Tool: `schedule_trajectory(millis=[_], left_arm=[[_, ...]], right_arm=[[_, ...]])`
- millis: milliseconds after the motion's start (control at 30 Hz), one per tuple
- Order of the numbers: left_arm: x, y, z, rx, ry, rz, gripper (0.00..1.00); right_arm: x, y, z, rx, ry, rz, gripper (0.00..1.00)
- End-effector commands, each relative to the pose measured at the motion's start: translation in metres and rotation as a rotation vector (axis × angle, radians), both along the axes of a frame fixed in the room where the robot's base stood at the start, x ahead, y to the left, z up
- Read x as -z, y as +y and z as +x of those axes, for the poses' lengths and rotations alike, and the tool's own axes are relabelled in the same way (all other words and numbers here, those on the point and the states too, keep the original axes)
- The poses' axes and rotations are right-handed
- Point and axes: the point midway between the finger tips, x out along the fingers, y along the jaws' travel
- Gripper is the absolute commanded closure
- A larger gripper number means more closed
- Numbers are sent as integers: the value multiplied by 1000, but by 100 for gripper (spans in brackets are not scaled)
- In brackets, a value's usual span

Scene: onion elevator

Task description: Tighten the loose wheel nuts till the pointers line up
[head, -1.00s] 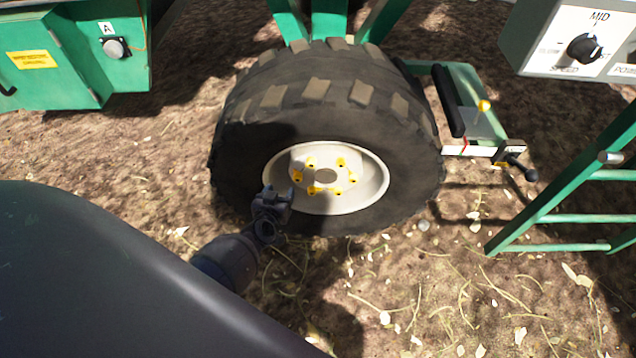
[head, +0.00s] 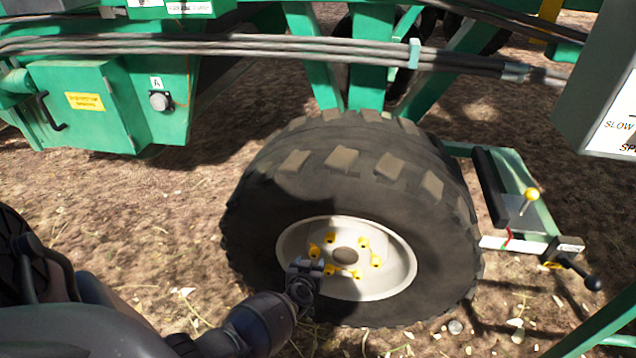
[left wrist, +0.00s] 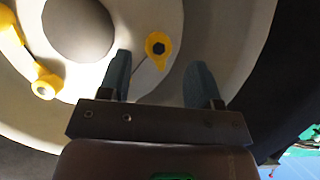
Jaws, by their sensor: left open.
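The wheel (head: 345,185) is a large black tyre with a pale hub (head: 292,243). A ring of nuts with yellow pointers (head: 363,242) surrounds the dark hub centre (head: 344,255). My left gripper (head: 306,266) is in front of the hub's lower left, partly covering it. In the left wrist view my left gripper (left wrist: 160,70) is open, with one yellow-pointer nut (left wrist: 158,46) seen between and beyond its fingertips. Another nut (left wrist: 45,87) is at the left, touched by a neighbouring pointer's yellow tip. Exact pointer alignment is unclear. My right gripper is not in view.
A green machine frame and bundled pipes (head: 260,47) run above the wheel. A green cabinet (head: 90,105) stands left. A bracket with a black-handled lever (head: 580,272) juts out right of the tyre. A control box (head: 605,90) hangs upper right. Straw-strewn soil is open in front.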

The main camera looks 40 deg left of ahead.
Motion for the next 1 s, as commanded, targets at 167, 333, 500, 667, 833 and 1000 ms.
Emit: schedule_trajectory(millis=[167,333,500,667,833,1000], left_arm=[[15,10,14,2,8,0,42],[16,15,25,2,4,1,42],[14,17,29,1,0,0,42],[13,17,30,1,-2,-1,42],[13,17,30,2,-1,0,62],[13,16,29,2,-1,0,88]], right_arm=[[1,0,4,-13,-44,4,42],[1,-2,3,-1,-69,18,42],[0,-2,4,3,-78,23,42],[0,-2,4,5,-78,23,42],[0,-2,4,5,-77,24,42],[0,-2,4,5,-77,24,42]])
